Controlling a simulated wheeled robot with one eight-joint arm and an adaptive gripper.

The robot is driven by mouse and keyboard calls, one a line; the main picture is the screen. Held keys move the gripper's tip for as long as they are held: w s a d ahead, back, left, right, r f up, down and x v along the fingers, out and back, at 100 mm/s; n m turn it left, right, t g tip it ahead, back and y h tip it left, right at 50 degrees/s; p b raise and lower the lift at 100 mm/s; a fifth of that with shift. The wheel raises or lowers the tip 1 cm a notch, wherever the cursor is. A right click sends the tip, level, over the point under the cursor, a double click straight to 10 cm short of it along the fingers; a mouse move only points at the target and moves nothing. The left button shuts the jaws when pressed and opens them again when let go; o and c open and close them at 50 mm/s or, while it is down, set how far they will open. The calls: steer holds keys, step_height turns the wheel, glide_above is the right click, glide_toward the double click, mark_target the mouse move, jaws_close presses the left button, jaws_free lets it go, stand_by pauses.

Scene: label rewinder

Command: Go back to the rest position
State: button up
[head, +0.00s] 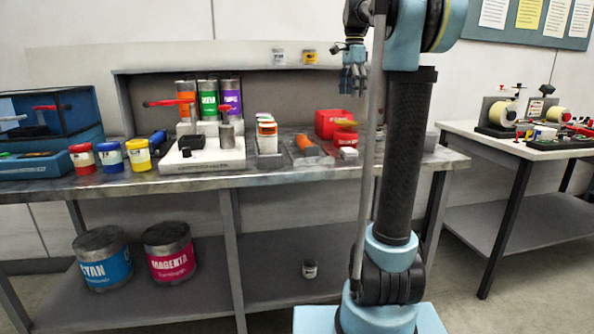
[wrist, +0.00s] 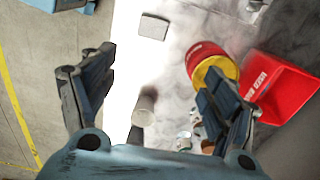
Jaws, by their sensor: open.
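My gripper (head: 354,75) hangs above the right part of the long workbench (head: 180,181) in the head view, with its fingers pointing down. In the wrist view my gripper (wrist: 160,95) has its two fingers spread wide apart with nothing held between them. Below it lie the bench top and, to the left, the floor. My arm stands upright at the right of the head view and hides part of the bench behind it.
A red bin (head: 332,122) stands on the bench below my gripper; the red bin (wrist: 280,88) shows right in the wrist view. Red, blue and yellow jars (head: 110,156) stand at left. Cyan (head: 104,260) and magenta (head: 168,252) cans sit below. A second table (head: 480,130) stands right.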

steer(key=s+f+n+t, duration=0.2)
steer(key=s+f+n, duration=1.3)
steer(key=s+f, duration=2.1)
step_height(320, 180, down, 3)
steer(key=shift+a+r, duration=0.1)
steer(key=shift+a, duration=0.1)
steer(key=shift+w+f, duration=0.25)
steer(key=shift+w, duration=0.2)
